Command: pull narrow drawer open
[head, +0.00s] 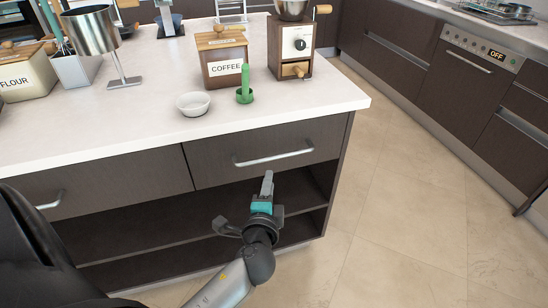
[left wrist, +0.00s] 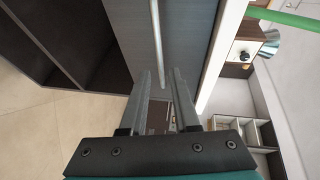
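The narrow drawer (head: 222,163) is the right-hand dark wood front under the white counter, and it looks shut. Its silver bar handle (head: 274,155) runs across it. My left gripper (head: 267,178) is just below the handle in the head view, pointing at the drawer. In the left wrist view my gripper (left wrist: 161,82) has its two fingers apart with nothing between them. The handle (left wrist: 157,40) shows ahead of the fingertips, roughly in line with the gap, against the drawer front (left wrist: 185,35). I cannot tell whether any finger touches it. My right gripper is in neither view.
A wider drawer (head: 120,174) with its own handle lies to the left. Open shelves (head: 150,220) are below. On the counter (head: 150,140) stand a white bowl (head: 193,104), a green holder (head: 244,95), a coffee box (head: 222,60) and a grinder (head: 292,48). Floor (head: 400,220) is clear at right.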

